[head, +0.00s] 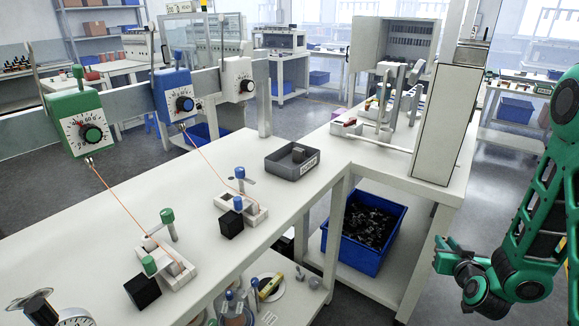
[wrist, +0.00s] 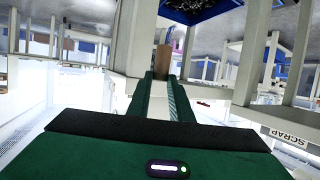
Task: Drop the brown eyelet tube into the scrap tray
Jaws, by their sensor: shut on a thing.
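My gripper (head: 447,258) hangs at the right of the head view, beyond the right-hand table and apart from it. In the wrist view its two green fingers (wrist: 164,88) are shut on the brown eyelet tube (wrist: 162,61), which sticks out past the fingertips. I cannot make out the tube in the head view. The scrap tray (head: 278,169) is a grey, open, shallow box with a white label on the long table, left of my gripper and well apart from it. A small dark grey thing lies in the tray. The SCRAP label (wrist: 289,138) shows upside down in the wrist view.
A tall light column (head: 445,125) stands on the right-hand table (head: 420,185). A blue bin (head: 353,255) of dark pieces sits on the shelf below. Small fixtures (head: 240,207) with orange cords to hanging dial gauges (head: 176,95) occupy the long table left of the tray.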

